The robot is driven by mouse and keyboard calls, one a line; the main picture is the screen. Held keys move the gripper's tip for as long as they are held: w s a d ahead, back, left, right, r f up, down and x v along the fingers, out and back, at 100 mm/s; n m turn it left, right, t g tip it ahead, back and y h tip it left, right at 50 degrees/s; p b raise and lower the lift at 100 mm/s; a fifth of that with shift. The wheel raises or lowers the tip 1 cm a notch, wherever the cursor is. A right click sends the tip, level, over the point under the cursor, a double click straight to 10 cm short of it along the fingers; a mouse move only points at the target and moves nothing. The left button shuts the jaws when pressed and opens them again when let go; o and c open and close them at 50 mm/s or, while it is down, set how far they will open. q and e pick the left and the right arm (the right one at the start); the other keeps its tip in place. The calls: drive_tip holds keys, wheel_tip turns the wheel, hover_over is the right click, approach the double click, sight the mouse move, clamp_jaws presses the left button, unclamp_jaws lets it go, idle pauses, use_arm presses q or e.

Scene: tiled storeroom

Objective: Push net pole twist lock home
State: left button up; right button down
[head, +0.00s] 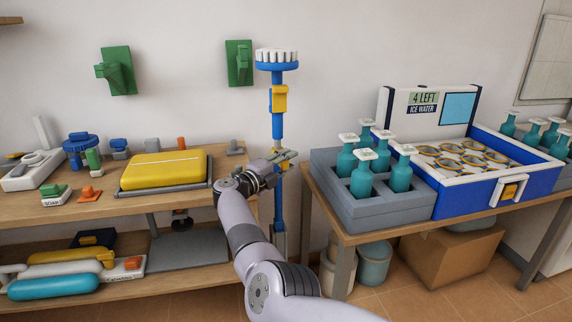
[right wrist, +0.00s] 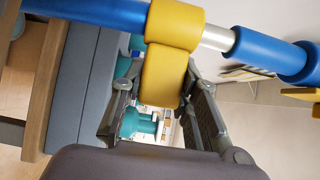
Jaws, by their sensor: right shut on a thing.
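The net pole (head: 278,128) stands upright in front of the wall between the two benches. It is blue, with a white-studded blue head on top and a yellow clip below that. My right gripper (head: 287,156) is at the pole's middle, shut on the yellow twist lock. In the right wrist view the twist lock (right wrist: 174,52) is a yellow collar around the pole with a block sticking out between my right fingers (right wrist: 163,88). A bare silver section (right wrist: 215,37) shows between the collar and the blue tube beside it. My left gripper is out of view.
Left, a wooden bench (head: 110,204) holds a yellow case (head: 162,169) and small parts. Right, another bench (head: 385,232) carries a grey crate (head: 375,212) of teal bottles and a blue ice-water box (head: 470,204), close to the pole. Green brackets (head: 239,63) are on the wall.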

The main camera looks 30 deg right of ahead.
drive_tip(key=shift+f, duration=0.15)
drive_tip(key=c, duration=1.2)
unclamp_jaws()
wheel_tip(320, 180, up, 10)
drive_tip(key=shift+r, duration=0.25)
drive_tip(key=shift+a, duration=0.1)
